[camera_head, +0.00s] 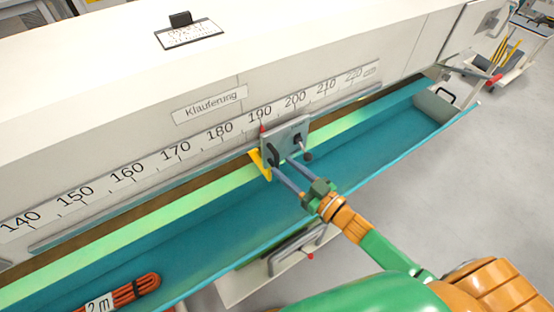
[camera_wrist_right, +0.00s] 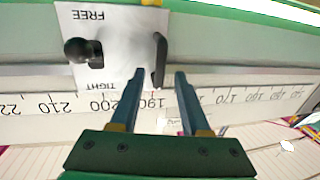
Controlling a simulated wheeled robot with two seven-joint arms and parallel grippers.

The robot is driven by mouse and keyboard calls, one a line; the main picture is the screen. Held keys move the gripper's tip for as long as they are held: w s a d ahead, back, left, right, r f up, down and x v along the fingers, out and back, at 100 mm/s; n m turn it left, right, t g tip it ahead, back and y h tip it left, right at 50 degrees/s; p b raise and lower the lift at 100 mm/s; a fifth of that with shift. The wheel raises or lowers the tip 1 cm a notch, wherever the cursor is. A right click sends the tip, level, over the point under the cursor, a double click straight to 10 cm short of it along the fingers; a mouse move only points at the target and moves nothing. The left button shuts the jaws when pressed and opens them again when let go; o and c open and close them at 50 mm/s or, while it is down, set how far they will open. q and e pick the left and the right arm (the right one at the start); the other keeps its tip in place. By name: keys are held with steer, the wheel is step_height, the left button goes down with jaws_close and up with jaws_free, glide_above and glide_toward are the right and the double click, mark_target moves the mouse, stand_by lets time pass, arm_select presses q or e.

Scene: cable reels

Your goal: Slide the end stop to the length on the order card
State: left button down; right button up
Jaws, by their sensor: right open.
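The end stop is a grey plate (camera_head: 287,133) on the ruler rail, with a yellow stop piece (camera_head: 261,165) and a red pointer close to 190. It carries a dark upright handle (camera_head: 271,155) and a black-knobbed lever (camera_head: 308,156). In the right wrist view the plate reads FREE and TIGHT upside down, with the knob (camera_wrist_right: 80,49) between the words. My right gripper (camera_head: 284,167) is open. In the wrist view its fingertips (camera_wrist_right: 159,74) are just short of the handle (camera_wrist_right: 159,58), one to each side. The order card (camera_head: 190,35) lies on the housing top; its writing is unreadable.
The ruler (camera_head: 150,165) shows 140 to 220. A teal trough (camera_head: 190,245) runs below it, holding an orange cable coil (camera_head: 142,287) tagged 2 m at lower left. A grey end block (camera_head: 437,104) sits at its far right. A grey handle (camera_head: 290,250) juts out below the trough.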

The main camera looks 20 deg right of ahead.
mark_target(277, 161)
steer(key=x, duration=0.4)
jaws_close()
steer(key=shift+s, duration=0.1)
stand_by(1.2)
